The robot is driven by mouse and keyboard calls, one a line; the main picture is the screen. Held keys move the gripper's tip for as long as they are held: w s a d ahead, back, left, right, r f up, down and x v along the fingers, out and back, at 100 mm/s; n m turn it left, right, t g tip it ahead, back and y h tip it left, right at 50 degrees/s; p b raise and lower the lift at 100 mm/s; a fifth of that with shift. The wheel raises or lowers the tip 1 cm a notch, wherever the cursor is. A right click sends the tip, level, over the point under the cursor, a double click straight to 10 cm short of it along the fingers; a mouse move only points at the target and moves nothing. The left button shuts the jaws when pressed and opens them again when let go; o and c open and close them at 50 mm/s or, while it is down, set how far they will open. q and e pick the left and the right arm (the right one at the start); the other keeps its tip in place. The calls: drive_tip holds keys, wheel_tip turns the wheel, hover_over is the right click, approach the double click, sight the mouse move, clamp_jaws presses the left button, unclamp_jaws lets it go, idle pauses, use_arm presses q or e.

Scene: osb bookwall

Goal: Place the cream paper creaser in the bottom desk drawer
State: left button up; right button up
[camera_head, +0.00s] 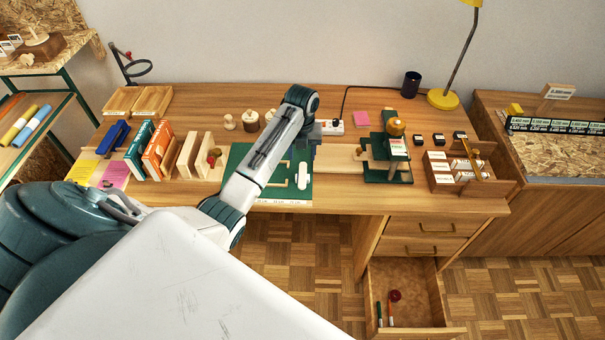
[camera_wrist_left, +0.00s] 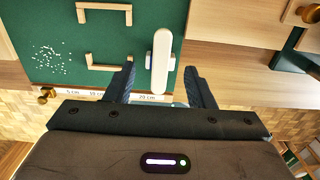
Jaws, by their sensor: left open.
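The cream paper creaser (camera_head: 303,175) lies on the green cutting mat (camera_head: 268,190) at the middle of the desk. In the left wrist view the rounded cream creaser (camera_wrist_left: 162,55) reaches between the fingertips of my left gripper (camera_wrist_left: 160,70), with a gap on each side. The jaws are open and not closed on it. In the head view my left gripper (camera_head: 313,150) is mostly hidden behind its arm. The bottom desk drawer (camera_head: 418,332) is pulled open at the lower right. My right gripper is in neither view.
The drawer holds a dark red round thing (camera_head: 395,296) and thin sticks, with bare floor around them. Wooden corner pieces (camera_wrist_left: 100,15) lie on the mat beside the creaser. A green stand (camera_head: 390,150) and a wooden organiser (camera_head: 440,178) stand to the right.

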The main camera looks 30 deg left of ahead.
sight(303, 169)
use_arm(q)
drive_tip(key=shift+d+f+p, duration=0.1)
drive_tip(key=shift+f+p, duration=0.35)
drive_tip(key=shift+f, duration=0.2)
wheel_tip(303, 169, down, 4)
drive_tip(key=shift+r+p, duration=0.2)
drive_tip(key=shift+p, duration=0.4)
drive_tip(key=shift+f, duration=0.4)
clamp_jaws()
drive_tip(key=shift+w+r, duration=0.1)
drive_tip(key=shift+r, duration=0.1)
